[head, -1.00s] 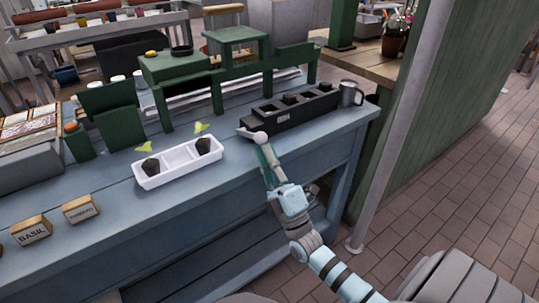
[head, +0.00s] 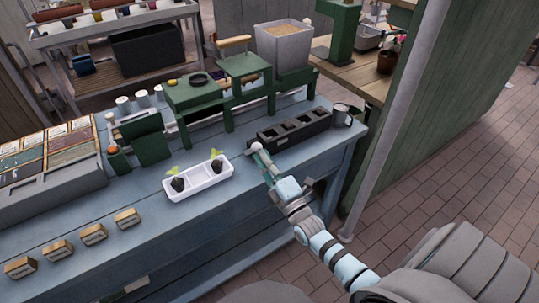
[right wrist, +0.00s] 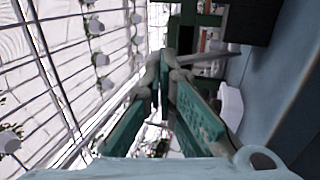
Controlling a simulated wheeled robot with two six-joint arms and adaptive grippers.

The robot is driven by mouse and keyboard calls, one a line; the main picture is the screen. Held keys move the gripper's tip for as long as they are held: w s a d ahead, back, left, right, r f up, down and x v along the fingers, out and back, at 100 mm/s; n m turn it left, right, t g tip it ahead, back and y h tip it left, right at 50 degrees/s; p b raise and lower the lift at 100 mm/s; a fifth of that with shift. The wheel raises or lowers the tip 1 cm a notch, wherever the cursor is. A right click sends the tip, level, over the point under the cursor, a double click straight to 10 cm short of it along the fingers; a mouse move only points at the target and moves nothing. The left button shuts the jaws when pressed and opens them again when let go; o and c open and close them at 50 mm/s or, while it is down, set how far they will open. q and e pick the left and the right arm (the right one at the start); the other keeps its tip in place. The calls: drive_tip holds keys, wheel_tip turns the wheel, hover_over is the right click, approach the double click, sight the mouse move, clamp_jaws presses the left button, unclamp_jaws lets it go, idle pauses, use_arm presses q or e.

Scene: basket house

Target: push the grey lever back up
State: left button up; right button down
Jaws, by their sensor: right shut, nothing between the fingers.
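My right gripper (head: 258,155) is shut and empty, its fingertips at the left front end of a black box with several square sockets (head: 290,131). In the right wrist view its green fingers with grey tips (right wrist: 163,68) come together. A grey bar (right wrist: 210,57), which looks like the lever, runs off to the right just beyond the tips. I cannot tell whether they touch. In the head view a small pale rounded piece shows at the fingertips; I cannot separate lever from fingertip there. My left gripper is not in view.
A white tray (head: 213,186) with two seedlings stands left of the gripper on the blue bench (head: 150,190). A metal mug (head: 342,115) stands at the box's right end. Green stands (head: 190,96) are behind. A grey pole (head: 393,125) rises right of the bench.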

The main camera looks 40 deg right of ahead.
sight(257, 144)
drive_tip(key=w+r+g+p, duration=0.1)
drive_tip(key=r+g+p, duration=0.1)
drive_tip(key=p, duration=0.2)
drive_tip(key=w+r+g+p, duration=0.2)
drive_tip(key=p, duration=0.3)
drive_tip(key=shift+w+d+r, duration=0.1)
drive_tip(key=shift+w+r, duration=0.15)
drive_tip(key=shift+w+r+p, duration=0.2)
drive_tip(key=shift+w+p, duration=0.4)
drive_tip(key=shift+w, duration=0.1)
drive_tip(key=shift+w+r+y, duration=0.2)
drive_tip(key=shift+w+y, duration=0.1)
drive_tip(key=shift+w, duration=0.7)
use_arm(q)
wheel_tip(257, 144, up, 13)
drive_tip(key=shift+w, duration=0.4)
use_arm(e)
drive_tip(key=shift+w+r, duration=0.1)
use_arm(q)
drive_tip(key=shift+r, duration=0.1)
